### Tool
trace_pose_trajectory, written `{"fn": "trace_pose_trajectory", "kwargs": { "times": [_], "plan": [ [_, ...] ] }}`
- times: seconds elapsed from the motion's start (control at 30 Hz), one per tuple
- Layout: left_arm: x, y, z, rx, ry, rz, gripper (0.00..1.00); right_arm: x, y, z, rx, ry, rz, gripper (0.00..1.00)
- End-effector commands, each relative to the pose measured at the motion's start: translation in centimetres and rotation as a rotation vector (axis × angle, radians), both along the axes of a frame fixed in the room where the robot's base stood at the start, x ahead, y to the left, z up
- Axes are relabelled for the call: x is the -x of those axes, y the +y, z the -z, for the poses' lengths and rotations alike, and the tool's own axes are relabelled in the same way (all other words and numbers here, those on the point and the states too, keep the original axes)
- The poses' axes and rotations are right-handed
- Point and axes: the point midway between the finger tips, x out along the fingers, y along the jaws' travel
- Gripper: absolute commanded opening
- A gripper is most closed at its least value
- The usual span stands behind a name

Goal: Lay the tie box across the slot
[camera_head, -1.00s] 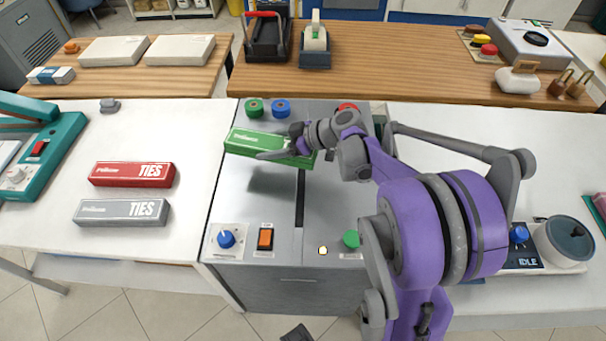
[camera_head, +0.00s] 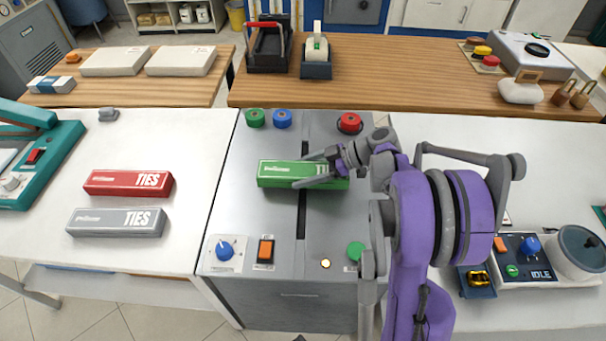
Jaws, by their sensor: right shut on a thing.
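The green tie box (camera_head: 282,174) lies level left to right over the dark slot (camera_head: 301,213) in the grey metal counter top (camera_head: 258,219). Its left part is left of the slot and its right part is right of it. My right gripper (camera_head: 318,177) is shut on the box at its right half and hides part of the lettering. The box is at or very close to the surface; I cannot tell if it touches. My left gripper is not in view.
A red tie box (camera_head: 128,183) and a grey tie box (camera_head: 117,222) lie on the white counter at left. Green (camera_head: 255,117), blue (camera_head: 282,118) and red (camera_head: 349,122) spools stand behind the slot. A blue knob (camera_head: 224,251) and an orange switch (camera_head: 265,251) are in front.

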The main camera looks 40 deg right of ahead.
Motion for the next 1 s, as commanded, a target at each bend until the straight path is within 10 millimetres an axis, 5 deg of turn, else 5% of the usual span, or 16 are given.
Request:
{"fn": "trace_pose_trajectory", "kwargs": {
  "times": [0.67, 0.7, 0.77, 1.0],
  "plan": [
    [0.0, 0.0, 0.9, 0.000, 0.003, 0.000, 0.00, 0.0, 0.0, 2.0, 0.000, 0.000, 0.000, 0.22],
    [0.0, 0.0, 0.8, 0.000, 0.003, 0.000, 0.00, 0.0, 0.0, 1.9, 0.000, 0.000, 0.000, 0.89],
    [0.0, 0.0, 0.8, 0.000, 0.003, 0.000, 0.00, 0.0, 0.0, 1.8, 0.000, 0.000, 0.000, 1.00],
    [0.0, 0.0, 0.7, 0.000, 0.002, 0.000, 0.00, 0.0, 0.0, 1.8, 0.000, 0.000, 0.000, 1.00]
  ]
}}
